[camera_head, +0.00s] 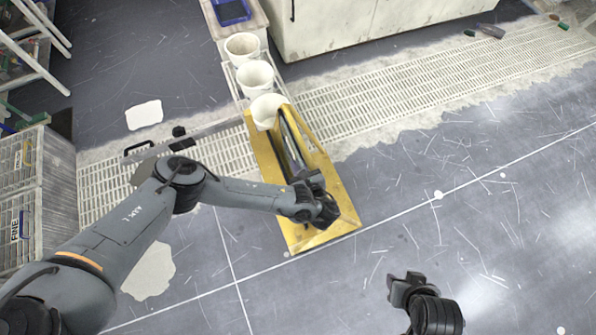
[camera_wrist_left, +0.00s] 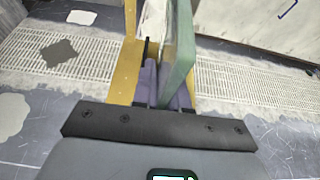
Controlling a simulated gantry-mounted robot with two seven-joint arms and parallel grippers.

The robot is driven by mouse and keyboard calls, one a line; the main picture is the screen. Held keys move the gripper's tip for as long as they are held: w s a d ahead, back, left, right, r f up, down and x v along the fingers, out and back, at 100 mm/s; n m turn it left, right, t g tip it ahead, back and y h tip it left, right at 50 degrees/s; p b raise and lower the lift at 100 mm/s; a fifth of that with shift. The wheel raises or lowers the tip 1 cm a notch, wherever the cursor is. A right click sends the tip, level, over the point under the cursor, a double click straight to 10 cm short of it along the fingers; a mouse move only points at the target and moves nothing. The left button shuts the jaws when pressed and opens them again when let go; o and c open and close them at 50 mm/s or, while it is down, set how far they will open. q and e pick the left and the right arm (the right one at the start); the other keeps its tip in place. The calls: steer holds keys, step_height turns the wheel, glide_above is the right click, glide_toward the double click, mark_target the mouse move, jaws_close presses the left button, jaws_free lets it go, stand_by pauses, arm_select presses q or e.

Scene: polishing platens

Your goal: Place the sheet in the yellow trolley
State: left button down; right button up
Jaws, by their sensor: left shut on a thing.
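The yellow trolley (camera_head: 347,208) stands on the floor in the middle of the head view, long and narrow with raised sides. The sheet (camera_wrist_left: 181,45), a thin grey-green panel on edge, rises from my left gripper's fingers in the left wrist view. In the head view a dark strip of it (camera_head: 293,150) shows between the trolley's sides. My left gripper (camera_head: 318,207) is over the near part of the trolley, shut on the sheet. The sheet's lower edge and its contact with the trolley are hidden. My right gripper (camera_head: 406,286) is right of the trolley, apart from it; its jaw gap is unclear.
White buckets (camera_head: 255,77) stand in a row behind the trolley. A pale cabinet (camera_head: 370,28) is at the back. Racks (camera_head: 38,190) stand at the left. Floor grating (camera_head: 420,85) runs behind the trolley. The scratched floor at right is mostly clear.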

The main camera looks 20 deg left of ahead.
arm_select(q)
step_height(320, 180, down, 4)
steer(key=shift+w+r+b, duration=0.1)
steer(key=shift+w+b, duration=0.05)
steer(key=shift+b, duration=0.4)
steer(key=c, duration=1.4)
jaws_free()
steer(key=shift+f, duration=0.2)
steer(key=p+v, duration=0.2)
steer(key=v, duration=1)
steer(key=shift+r, duration=0.1)
